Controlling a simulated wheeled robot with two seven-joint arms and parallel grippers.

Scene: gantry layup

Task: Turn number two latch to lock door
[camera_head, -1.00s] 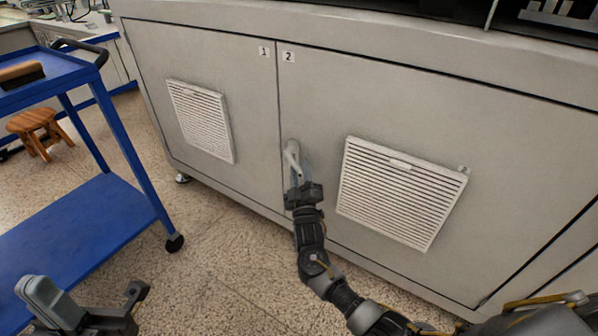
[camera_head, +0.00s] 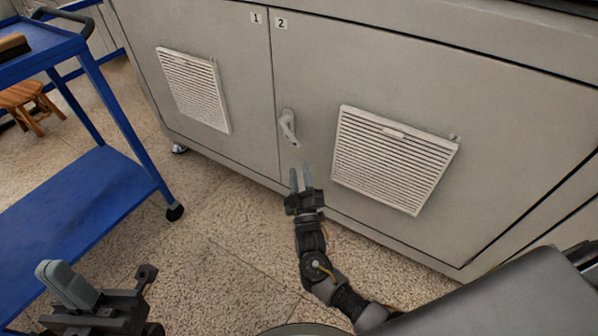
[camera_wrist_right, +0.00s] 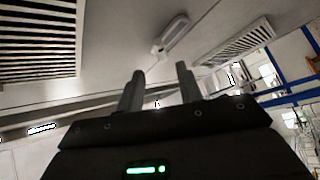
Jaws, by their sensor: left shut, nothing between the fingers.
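The number two latch (camera_head: 288,126) is a pale grey lever on the left edge of door 2 (camera_head: 490,135), under the "2" label (camera_head: 281,23). Its lever hangs downward, tilted slightly to the right at its lower end. My right gripper (camera_head: 301,178) is just below the latch, apart from it, with two upright fingers separated and nothing between them. In the right wrist view the latch (camera_wrist_right: 170,36) lies beyond the open fingertips. My left gripper (camera_head: 68,284) is shut and empty at the lower left, far from the doors.
Door 1 (camera_head: 240,95) is left of door 2, and both look flush with the cabinet. Each has a white vent grille, one right of the latch (camera_head: 393,158). A blue cart (camera_head: 80,225) stands at the left, with a wooden stool (camera_head: 28,100) behind. Speckled floor lies clear between.

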